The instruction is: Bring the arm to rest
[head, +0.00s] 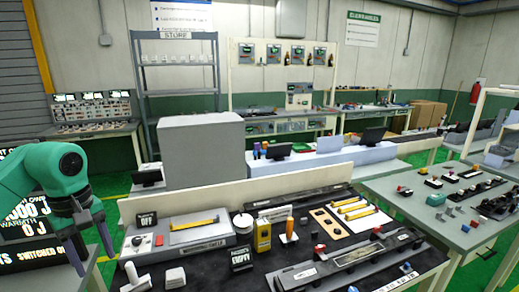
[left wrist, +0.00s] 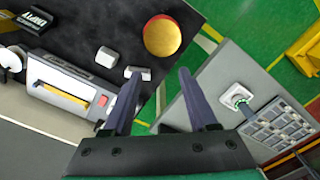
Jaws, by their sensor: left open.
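My left gripper (head: 92,262) is at the left of the head view, at the end of my green arm. It hangs fingers-down beside the left end of the dark-topped workbench (head: 215,272). In the left wrist view, its two dark fingers (left wrist: 160,74) are spread apart with nothing between them. A grey fixture with a yellow strip (head: 193,224) lies on the bench to its right; it also shows in the wrist view (left wrist: 62,95). My right gripper is in neither view.
White blocks (head: 174,277) lie near the bench's left front. A yellow box (head: 263,235), an orange-handled tool (head: 289,231) and a long grey fixture (head: 345,258) stand farther right. In the wrist view, a grey surface with a keypad-like panel (left wrist: 278,132) lies right of the fingers, above green floor.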

